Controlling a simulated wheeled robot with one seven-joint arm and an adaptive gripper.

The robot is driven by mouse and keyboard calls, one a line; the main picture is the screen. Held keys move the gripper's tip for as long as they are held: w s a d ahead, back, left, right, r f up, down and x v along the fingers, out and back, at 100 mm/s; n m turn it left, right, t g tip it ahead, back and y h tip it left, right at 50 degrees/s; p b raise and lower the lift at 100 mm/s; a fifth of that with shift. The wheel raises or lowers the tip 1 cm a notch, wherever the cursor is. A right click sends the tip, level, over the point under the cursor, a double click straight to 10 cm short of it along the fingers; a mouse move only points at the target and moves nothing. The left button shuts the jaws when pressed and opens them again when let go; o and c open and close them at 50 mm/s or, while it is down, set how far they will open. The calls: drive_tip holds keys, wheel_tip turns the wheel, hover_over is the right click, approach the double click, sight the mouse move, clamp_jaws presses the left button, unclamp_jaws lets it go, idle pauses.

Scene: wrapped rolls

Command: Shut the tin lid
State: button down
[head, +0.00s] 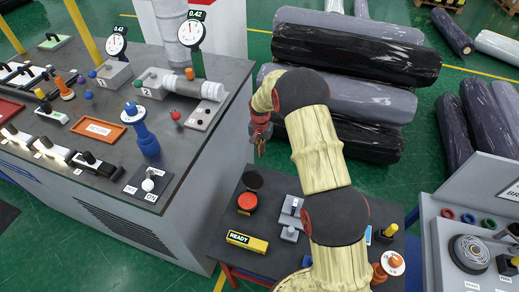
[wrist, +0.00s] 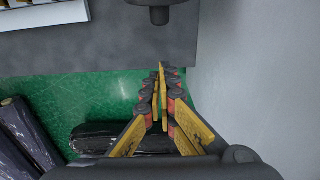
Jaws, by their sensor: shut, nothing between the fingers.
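The tin cannot be made out in the wrist view.
The low table (head: 222,222) also bears a yellow READY block (head: 247,242), a grey switch block (head: 290,217) and an orange-and-white knob (head: 391,263). A large grey bench (head: 190,206) with gauges stands left. Wrapped rolls (head: 355,50) lie behind my arm.

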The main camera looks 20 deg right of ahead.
sight(254, 178)
wheel_tip(254, 178, down, 6)
drive_tip(key=s+a+p, duration=0.2)
drive_tip(key=shift+s, duration=0.4)
